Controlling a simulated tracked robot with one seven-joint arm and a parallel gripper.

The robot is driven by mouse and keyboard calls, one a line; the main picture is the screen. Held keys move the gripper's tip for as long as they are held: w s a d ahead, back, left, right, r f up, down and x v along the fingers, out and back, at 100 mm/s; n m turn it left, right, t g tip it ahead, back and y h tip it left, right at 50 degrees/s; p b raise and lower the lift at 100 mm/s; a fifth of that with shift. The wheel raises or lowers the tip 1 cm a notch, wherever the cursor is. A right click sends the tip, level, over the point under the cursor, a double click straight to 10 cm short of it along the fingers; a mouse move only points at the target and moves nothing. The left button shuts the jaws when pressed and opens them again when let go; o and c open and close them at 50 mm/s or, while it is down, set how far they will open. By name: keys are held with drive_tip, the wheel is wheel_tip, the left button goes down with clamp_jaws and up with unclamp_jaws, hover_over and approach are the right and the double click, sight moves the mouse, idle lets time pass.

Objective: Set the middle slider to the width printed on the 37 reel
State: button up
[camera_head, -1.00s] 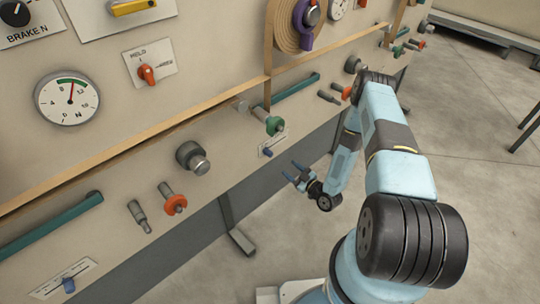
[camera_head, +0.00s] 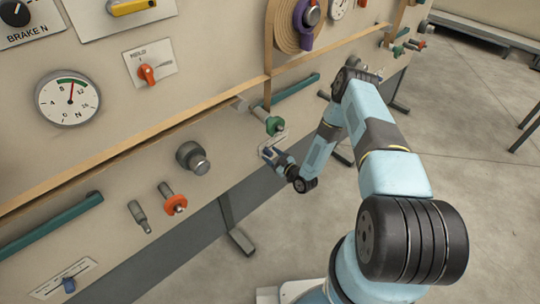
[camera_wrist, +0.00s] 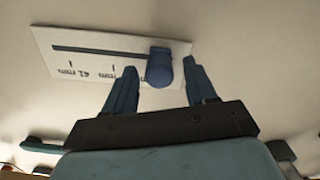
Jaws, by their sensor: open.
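The middle slider's blue knob (camera_wrist: 160,66) stands near the right end of a dark slot in a white scale plate (camera_wrist: 80,45) in the wrist view. The scale reads upside down; "41 mm" shows, and another label is partly hidden behind a finger. My gripper (camera_wrist: 159,70) is open, with one finger on each side of the knob; I cannot tell whether either finger touches it. In the head view my gripper (camera_head: 266,152) is at the panel and covers most of this slider. A tan reel (camera_head: 288,32) hangs above; no printed width or number is readable on it.
A green-collared peg (camera_head: 272,124) sticks out just above my gripper. A grey roller (camera_head: 193,158) and an orange-collared peg (camera_head: 173,199) project to the left. Another slider plate (camera_head: 65,280) is at lower left. Open floor lies right of the panel.

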drive_tip(key=shift+w+a, duration=0.35)
drive_tip(key=shift+w, duration=0.1)
drive_tip(key=shift+c, duration=0.4)
clamp_jaws()
